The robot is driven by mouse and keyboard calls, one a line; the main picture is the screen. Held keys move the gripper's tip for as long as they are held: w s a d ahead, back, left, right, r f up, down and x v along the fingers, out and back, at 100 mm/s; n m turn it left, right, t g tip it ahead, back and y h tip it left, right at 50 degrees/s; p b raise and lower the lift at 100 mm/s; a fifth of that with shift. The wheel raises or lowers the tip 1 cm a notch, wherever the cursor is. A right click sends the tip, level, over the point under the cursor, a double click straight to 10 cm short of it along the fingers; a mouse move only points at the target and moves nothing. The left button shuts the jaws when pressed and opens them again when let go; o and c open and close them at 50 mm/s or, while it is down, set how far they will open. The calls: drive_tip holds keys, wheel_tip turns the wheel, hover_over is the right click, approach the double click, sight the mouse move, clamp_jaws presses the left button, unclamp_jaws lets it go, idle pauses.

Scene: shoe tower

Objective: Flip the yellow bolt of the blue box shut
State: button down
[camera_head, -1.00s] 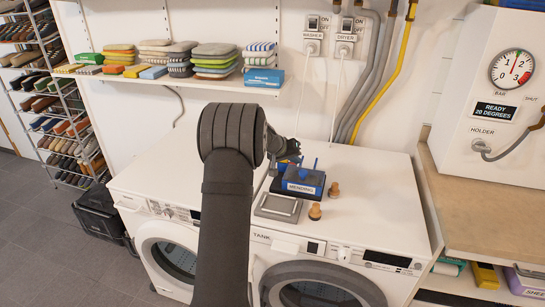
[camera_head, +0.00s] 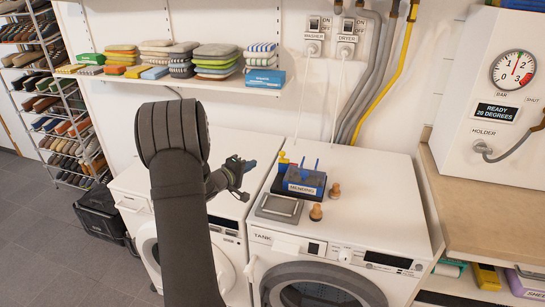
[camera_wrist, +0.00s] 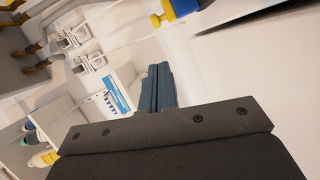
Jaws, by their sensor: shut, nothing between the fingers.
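The blue box (camera_head: 305,178) labelled MENDING stands on the right-hand white machine, with two thin blue uprights on top. The yellow bolt (camera_head: 283,158) shows at the box's left end, sticking up. In the wrist view the yellow bolt (camera_wrist: 156,20) is at the top edge beside a piece of the blue box (camera_wrist: 184,8), most of which is cut off. My gripper (camera_head: 250,166) is over the left-hand machine, left of the bolt and apart from it. Its blue fingers (camera_wrist: 157,86) are shut and empty. Whether the bolt is fully over is too small to tell.
A grey square plate (camera_head: 279,208) lies in front of the box. Two wooden pegs (camera_head: 316,212) (camera_head: 334,190) stand to its right. A shelf (camera_head: 190,80) with folded cloths hangs on the wall behind. The right machine's top (camera_head: 385,200) is clear on its right side.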

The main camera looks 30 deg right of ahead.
drive_tip(key=shift+w+a+r+n+t, duration=0.1)
drive_tip(key=shift+w+a+n+t, duration=0.1)
drive_tip(key=shift+a+t, duration=0.15)
drive_tip(key=shift+w+a+n+t, duration=0.1)
drive_tip(key=shift+a+n+t, duration=0.15)
drive_tip(key=shift+a, duration=0.2)
drive_tip(key=s+d+x, duration=0.1)
drive_tip(key=s+x, duration=0.1)
drive_tip(key=x, duration=1)
drive_tip(key=shift+d+f, duration=0.3)
drive_tip(key=shift+d, duration=0.2)
drive_tip(key=shift+s, duration=0.2)
drive_tip(key=shift+s+d, duration=1.25)
drive_tip(key=shift+d, duration=0.05)
